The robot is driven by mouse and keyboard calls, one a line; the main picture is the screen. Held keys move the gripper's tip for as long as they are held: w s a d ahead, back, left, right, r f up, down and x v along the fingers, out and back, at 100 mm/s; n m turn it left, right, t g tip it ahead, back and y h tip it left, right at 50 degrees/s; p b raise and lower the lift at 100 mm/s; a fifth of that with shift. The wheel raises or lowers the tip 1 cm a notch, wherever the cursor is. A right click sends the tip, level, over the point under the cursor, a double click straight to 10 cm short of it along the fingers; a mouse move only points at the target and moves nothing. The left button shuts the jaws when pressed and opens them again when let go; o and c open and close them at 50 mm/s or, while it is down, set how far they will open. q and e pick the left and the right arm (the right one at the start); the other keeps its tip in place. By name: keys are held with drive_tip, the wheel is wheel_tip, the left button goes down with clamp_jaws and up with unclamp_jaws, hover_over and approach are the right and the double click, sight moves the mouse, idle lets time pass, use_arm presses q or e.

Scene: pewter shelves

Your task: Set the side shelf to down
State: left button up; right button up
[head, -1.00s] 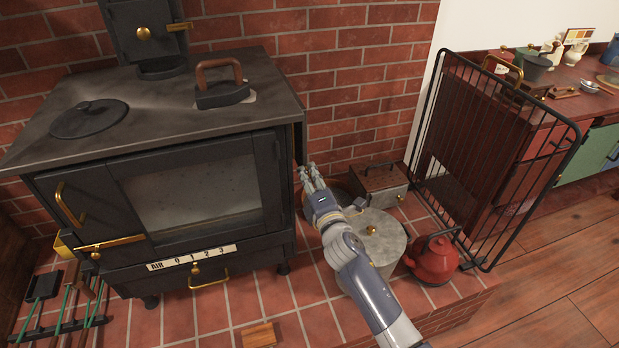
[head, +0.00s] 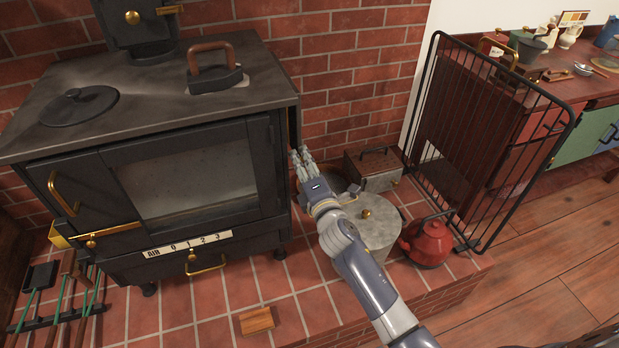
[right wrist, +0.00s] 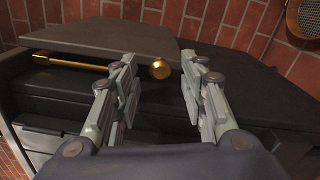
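The black stove (head: 75,165) stands on the brick hearth. At its right side, just under the top's edge, a narrow dark panel (head: 294,125) shows edge-on; it looks like the side shelf hanging against the side, but its exact angle is unclear. No flat leaf sticks out to the right of the stove top. My right gripper (head: 301,153) is beside this panel, fingers pointing up; contact cannot be told. In the right wrist view, its fingers (right wrist: 158,62) are apart and empty, with dark stove surfaces and a brass rod with a round knob (right wrist: 159,69) beyond them. My left gripper is out of view.
A black fire guard (head: 440,60) stands to the right. A flat iron (head: 215,80) sits on the stove top.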

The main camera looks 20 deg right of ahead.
drive_tip(key=s, duration=1.1)
drive_tip(key=shift+s+d, duration=0.15)
drive_tip(key=shift+s, duration=0.05)
drive_tip(key=s+d+f+m+g+p, duration=0.1)
drive_tip(key=s+f+m+g, duration=0.3)
drive_tip(key=f, duration=0.8)
drive_tip(key=s+f+m+g+p, duration=0.15)
drive_tip(key=s+f, duration=0.45)
drive_tip(key=f, duration=0.6)
drive_tip(key=s+d+f+m+g+p, duration=0.1)
drive_tip(key=s+f+m+g, duration=0.35)
drive_tip(key=f, duration=0.65)
drive_tip(key=s+d+f+m+g, duration=0.1)
drive_tip(key=s+f, duration=0.4)
drive_tip(key=s, duration=0.6)
drive_tip(key=s+d+f+m+g+p, duration=0.1)
drive_tip(key=s+f+m+g, duration=0.2)
drive_tip(key=s, duration=0.8)
drive_tip(key=s+d+f+m+g, duration=0.1)
drive_tip(key=s+f+m+g, duration=0.2)
drive_tip(key=s+f, duration=0.4)
drive_tip(key=s+m, duration=0.1)
drive_tip(key=s, duration=0.3)
drive_tip(key=shift+d+f+m+h, duration=0.15)
drive_tip(key=shift+d+m+h, duration=0.15)
drive_tip(key=shift+m, duration=0.1)
